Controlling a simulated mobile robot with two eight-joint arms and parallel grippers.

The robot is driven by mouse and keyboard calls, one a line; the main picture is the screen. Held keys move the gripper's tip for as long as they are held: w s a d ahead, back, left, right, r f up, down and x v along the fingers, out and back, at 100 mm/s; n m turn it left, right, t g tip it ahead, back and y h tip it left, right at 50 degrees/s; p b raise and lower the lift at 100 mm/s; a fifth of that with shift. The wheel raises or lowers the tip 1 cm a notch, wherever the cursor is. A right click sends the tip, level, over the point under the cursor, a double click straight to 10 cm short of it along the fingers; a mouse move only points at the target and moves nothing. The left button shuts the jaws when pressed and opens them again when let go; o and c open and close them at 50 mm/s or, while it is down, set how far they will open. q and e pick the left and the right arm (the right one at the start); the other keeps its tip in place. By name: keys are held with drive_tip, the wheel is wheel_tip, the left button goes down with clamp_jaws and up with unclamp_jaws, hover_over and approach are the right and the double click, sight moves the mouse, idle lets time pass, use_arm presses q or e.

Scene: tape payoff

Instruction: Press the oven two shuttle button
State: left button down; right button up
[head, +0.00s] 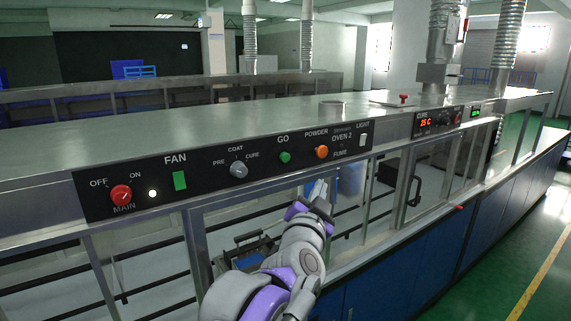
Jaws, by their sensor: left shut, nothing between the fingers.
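The black control panel (215,170) runs along the front edge of the long metal machine. It carries a green GO button (285,157), an orange POWDER knob (321,152) and a white LIGHT switch (363,140). Lettering reading OVEN 2 (342,136) stands between POWDER and LIGHT, with smaller text above it too small to read. I cannot make out a control labelled shuttle. My left gripper (319,189) is shut and empty, just below the panel, in front of the glazed opening and apart from the buttons. My right gripper is not in view.
A second panel (437,121) with a red display is further right. Metal frame posts and blue cabinets (385,281) lie below.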

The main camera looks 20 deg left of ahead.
sight(285, 158)
use_arm(q)
drive_tip(key=shift+w+a+r+y, duration=0.1)
drive_tip(key=shift+a+r+y, duration=0.1)
drive_tip(key=shift+r+y, duration=0.25)
drive_tip(key=shift+w+a+r+y, duration=0.1)
drive_tip(key=shift+a+r+y, duration=0.15)
drive_tip(key=shift+r, duration=0.35)
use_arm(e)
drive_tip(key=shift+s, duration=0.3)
use_arm(q)
drive_tip(key=shift+w, duration=0.1)
drive_tip(key=shift+w+a+p, duration=0.7)
drive_tip(key=shift+w+a, duration=0.2)
drive_tip(key=shift+a, duration=0.25)
drive_tip(key=shift+w+a+p, duration=0.75)
drive_tip(key=shift+w+a, duration=0.15)
drive_tip(key=shift+a, duration=0.25)
drive_tip(key=shift+w+a+p, duration=0.7)
drive_tip(key=shift+w+a, duration=0.2)
drive_tip(key=shift+a, duration=0.25)
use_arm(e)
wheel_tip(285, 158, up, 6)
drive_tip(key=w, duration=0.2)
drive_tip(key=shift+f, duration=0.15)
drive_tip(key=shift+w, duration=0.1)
